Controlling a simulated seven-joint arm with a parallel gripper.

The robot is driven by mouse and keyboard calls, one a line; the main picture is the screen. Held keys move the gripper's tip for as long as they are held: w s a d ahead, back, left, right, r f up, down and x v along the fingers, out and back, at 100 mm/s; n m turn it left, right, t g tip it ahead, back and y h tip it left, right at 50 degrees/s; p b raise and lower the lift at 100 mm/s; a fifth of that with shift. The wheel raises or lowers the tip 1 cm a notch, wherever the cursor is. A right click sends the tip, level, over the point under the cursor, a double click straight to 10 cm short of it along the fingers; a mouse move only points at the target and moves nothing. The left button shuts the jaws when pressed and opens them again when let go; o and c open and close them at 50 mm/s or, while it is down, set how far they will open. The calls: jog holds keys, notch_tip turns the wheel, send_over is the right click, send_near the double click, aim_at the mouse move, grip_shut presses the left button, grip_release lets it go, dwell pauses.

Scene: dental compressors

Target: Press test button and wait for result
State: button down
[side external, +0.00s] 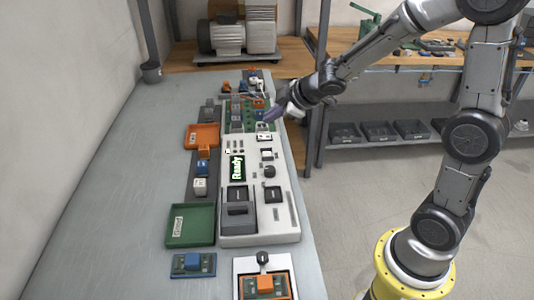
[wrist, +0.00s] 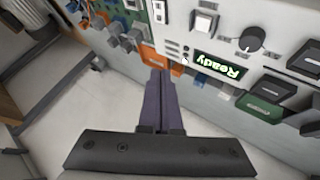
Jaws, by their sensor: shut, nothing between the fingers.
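A white test panel (side external: 235,218) lies on the bench. Its display (side external: 237,167) reads "Ready" in green; the display also shows upside down in the wrist view (wrist: 220,68). A square white button (side external: 266,155) sits near the display and shows in the wrist view (wrist: 203,22). A black knob (side external: 269,171) and dark square switches (side external: 273,194) are also on the panel. Labels are too small to tell which is the test button. My gripper (side external: 268,115) is shut and empty, above the panel's far end. Its dark fingers (wrist: 160,75) are together in the wrist view.
An orange tray (side external: 202,136) and a green tray (side external: 190,224) stand left of the panel. Several small parts and a green circuit board (side external: 240,115) lie beyond it. The left bench is clear.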

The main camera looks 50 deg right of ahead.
aim_at(271, 155)
jog(key=shift+f, duration=0.2)
jog(key=shift+f, duration=4.2)
jog(key=shift+f, duration=0.15)
jog(key=shift+f, duration=0.25)
jog(key=shift+f, duration=0.5)
jog(key=shift+r, duration=0.9)
jog(key=shift+r, duration=0.1)
jog(key=shift+r, duration=2.45)
